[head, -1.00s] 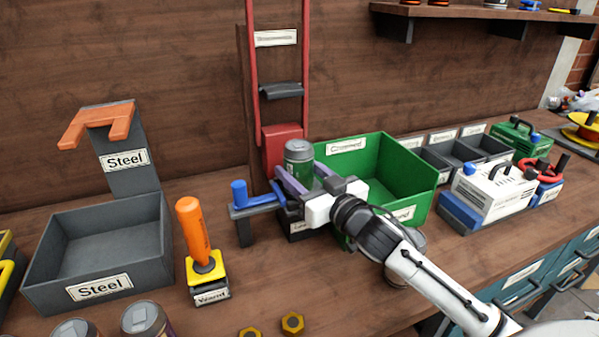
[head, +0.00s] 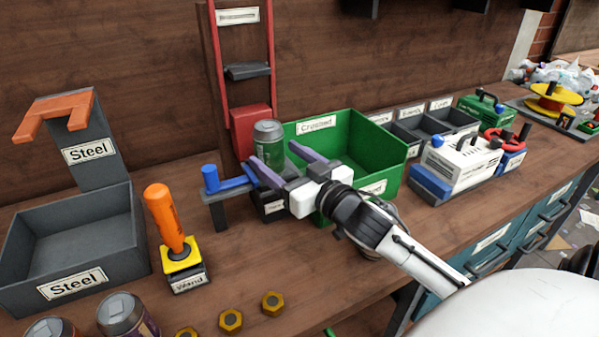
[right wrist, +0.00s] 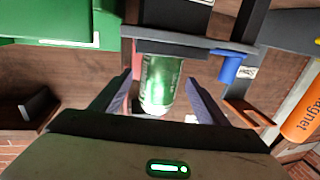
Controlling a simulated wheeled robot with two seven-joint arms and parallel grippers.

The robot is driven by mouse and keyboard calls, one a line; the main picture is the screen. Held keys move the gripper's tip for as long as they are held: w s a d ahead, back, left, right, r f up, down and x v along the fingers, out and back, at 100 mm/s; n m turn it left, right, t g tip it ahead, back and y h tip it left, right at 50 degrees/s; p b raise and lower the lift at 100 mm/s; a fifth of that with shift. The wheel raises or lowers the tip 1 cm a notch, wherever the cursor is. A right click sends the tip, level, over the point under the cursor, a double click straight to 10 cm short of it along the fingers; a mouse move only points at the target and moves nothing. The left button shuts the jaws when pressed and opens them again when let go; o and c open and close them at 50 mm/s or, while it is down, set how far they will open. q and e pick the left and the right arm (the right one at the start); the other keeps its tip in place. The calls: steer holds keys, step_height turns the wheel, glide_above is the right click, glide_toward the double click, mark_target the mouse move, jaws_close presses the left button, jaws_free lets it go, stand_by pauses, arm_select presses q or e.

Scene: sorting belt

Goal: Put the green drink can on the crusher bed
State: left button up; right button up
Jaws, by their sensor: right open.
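The green drink can (head: 268,147) stands upright at the foot of the red-railed crusher, on what looks like its dark bed, which also shows in the right wrist view (right wrist: 180,43). Most of the bed is hidden by my gripper in the head view. My right gripper (head: 273,154) is open, with its two purple-grey fingers on either side of the can. In the right wrist view the can (right wrist: 161,82) shows between the spread fingers, with space visible on both sides. My left gripper is not in view.
The green bin (head: 384,158) is close on the right of the gripper. A blue-handled lever (head: 211,179) stands close on its left. The orange wand (head: 165,218), steel bin (head: 118,235), several nuts and more cans are to the left and front.

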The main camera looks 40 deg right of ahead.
steer(key=s, duration=0.8)
steer(key=shift+s+a, duration=0.15)
steer(key=shift+s, duration=0.05)
